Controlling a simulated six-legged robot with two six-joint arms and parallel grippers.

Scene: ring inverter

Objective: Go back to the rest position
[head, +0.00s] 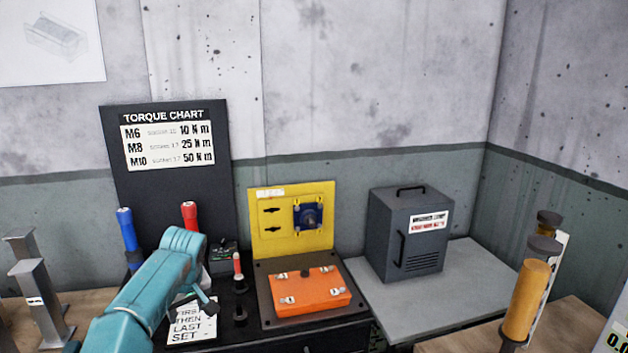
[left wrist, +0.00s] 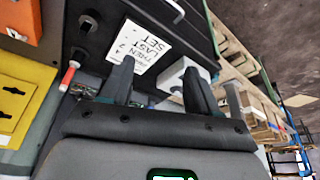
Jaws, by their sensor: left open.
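My left arm comes in from the lower left in the head view, and its gripper (head: 207,303) is small and partly hidden by the arm, over the black bench top near a white printed card (head: 190,324). My right gripper is in neither view.
An orange box (head: 305,288) lies before a yellow panel (head: 265,240). A red-tipped tool (head: 238,265) stands close right of the gripper. Blue (head: 127,226) and red (head: 190,214) handled tools stand behind. A grey cabinet (head: 422,240) stands right on a grey table (head: 450,300).

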